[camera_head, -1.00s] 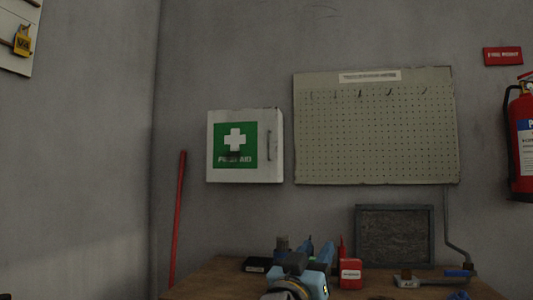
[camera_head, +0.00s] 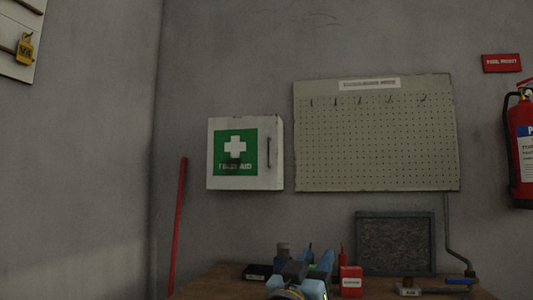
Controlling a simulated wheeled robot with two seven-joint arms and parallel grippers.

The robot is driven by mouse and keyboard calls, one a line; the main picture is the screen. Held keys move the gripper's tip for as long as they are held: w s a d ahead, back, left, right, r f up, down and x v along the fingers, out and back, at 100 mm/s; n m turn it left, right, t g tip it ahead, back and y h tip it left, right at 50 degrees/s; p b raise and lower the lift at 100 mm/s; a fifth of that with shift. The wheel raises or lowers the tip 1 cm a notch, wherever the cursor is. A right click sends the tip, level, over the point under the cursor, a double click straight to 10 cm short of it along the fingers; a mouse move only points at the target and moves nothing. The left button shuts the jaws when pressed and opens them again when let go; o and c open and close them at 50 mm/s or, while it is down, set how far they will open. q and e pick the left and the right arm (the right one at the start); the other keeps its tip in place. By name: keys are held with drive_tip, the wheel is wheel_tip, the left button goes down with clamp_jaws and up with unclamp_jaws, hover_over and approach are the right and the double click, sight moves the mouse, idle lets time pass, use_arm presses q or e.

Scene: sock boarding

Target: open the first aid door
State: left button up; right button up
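The first aid box (camera_head: 245,153) is a white cabinet on the back wall, left of the pegboard. Its front has a green panel with a white cross. Its door looks shut, and a slim vertical handle (camera_head: 269,152) is near the right edge of the front. A small dark patch lies under the cross. A light-blue and dark shape at the bottom middle seems to be my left gripper (camera_head: 302,285), low and well apart from the box. I do not see my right gripper.
A wooden bench (camera_head: 225,285) spans the bottom, with a red container (camera_head: 351,281), a dark-framed panel (camera_head: 395,243) and small tools. A pegboard (camera_head: 375,140) hangs right of the box. A red pole (camera_head: 177,225) leans at left. A fire extinguisher (camera_head: 520,150) hangs at right.

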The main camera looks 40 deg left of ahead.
idle(0.7)
use_arm(q)
drive_tip(key=w+d+f+g+h, duration=0.2)
drive_tip(key=w+f, duration=0.3)
drive_tip(key=f, duration=0.6)
drive_tip(key=w+d+f+g+h, duration=0.1)
drive_tip(key=w+f+g, duration=0.3)
drive_tip(key=f, duration=0.7)
drive_tip(key=d+f+g+h, duration=0.1)
drive_tip(key=d+f+g, duration=0.15)
drive_tip(key=f, duration=0.85)
drive_tip(key=d+f+g+h, duration=0.1)
drive_tip(key=d+f+h, duration=0.15)
drive_tip(key=f, duration=0.75)
drive_tip(key=s+d+f+m+g, duration=0.1)
drive_tip(key=s+d+f+g, duration=0.25)
drive_tip(key=f, duration=0.55)
drive_tip(key=s+d+f+g, duration=0.2)
drive_tip(key=s+d+f, duration=0.25)
drive_tip(key=f, duration=0.55)
drive_tip(key=s+d+f+g+h, duration=0.1)
drive_tip(key=s+d+f+g, duration=0.1)
drive_tip(key=s+f, duration=0.3)
drive_tip(key=s+d+f+g+h, duration=0.1)
drive_tip(key=s+d+f+g, duration=0.2)
drive_tip(key=s, duration=0.9)
wheel_tip(320, 180, down, 3)
drive_tip(key=shift+f+g, duration=0.2)
drive_tip(key=shift+g, duration=0.2)
